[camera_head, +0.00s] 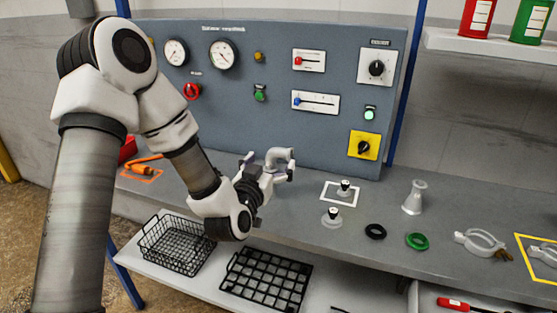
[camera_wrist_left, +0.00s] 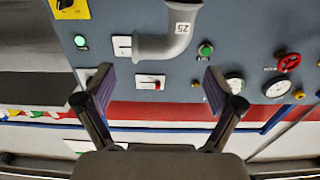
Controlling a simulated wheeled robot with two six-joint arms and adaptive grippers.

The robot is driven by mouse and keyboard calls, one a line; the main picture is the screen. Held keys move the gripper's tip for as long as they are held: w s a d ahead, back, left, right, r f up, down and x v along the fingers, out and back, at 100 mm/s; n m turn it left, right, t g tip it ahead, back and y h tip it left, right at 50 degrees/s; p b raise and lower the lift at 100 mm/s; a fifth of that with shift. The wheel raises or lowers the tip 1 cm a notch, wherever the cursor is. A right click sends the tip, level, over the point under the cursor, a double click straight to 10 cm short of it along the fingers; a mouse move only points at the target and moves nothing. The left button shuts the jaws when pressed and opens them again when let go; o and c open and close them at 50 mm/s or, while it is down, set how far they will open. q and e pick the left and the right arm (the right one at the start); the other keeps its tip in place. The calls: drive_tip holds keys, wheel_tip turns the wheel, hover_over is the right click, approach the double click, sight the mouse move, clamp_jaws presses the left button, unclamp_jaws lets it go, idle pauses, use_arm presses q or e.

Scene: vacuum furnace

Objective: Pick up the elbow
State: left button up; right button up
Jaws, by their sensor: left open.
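The elbow (camera_head: 281,154) is a light grey bent pipe at the back of the grey bench, in front of the control panel. In the left wrist view the elbow (camera_wrist_left: 178,40) carries a dark number mark and lies beyond the fingertips, roughly between them in width. My left gripper (camera_head: 270,172) is open and empty, close to the elbow on its near side; the fingers partly hide its lower part in the head view. In the wrist view both finger pads (camera_wrist_left: 158,88) stand wide apart, with no visible contact. My right gripper is not in view.
The blue-grey panel (camera_head: 270,115) with gauges and switches stands close behind. Right on the bench are small flanged fittings (camera_head: 332,217), a conical reducer (camera_head: 415,198), a black ring (camera_head: 375,232), a green ring (camera_head: 416,240) and a clamp (camera_head: 480,242). Wire baskets (camera_head: 172,242) sit below.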

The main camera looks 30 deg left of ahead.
sight(278, 154)
use_arm(q)
drive_tip(key=x, duration=0.4)
drive_tip(key=p+x, duration=0.1)
drive_tip(key=x, duration=0.1)
drive_tip(key=shift+w+d+f, duration=0.1)
drive_tip(key=shift+f, duration=0.2)
drive_tip(key=shift+r, duration=0.1)
drive_tip(key=c, duration=1.4)
drive_tip(key=shift+o, duration=0.2)
